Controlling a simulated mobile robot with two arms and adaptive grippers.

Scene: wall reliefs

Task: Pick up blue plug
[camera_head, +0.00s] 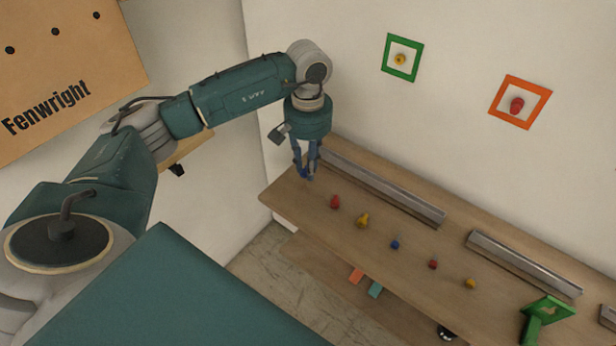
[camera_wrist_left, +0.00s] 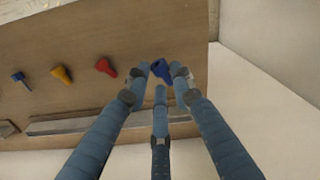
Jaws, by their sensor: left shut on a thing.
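My left gripper (camera_head: 306,174) points down over the left end of the wooden shelf. Its fingers are shut on a blue plug (camera_wrist_left: 161,69), seen between the fingertips in the left wrist view. In the head view the fingers mostly hide this plug. I cannot tell whether it still touches the shelf. A smaller blue plug (camera_head: 395,244) stands in the middle of the row on the shelf, apart from the gripper. My right gripper is not in view.
On the wooden shelf (camera_head: 290,196) stand red (camera_head: 335,202) and yellow (camera_head: 363,220) plugs, with smaller red (camera_head: 433,264) and yellow (camera_head: 470,284) ones. Metal rails (camera_head: 385,188) lie behind them. Green (camera_head: 389,70) and orange (camera_head: 543,94) frames hang on the wall. A green frame (camera_head: 548,309) stands at the right.

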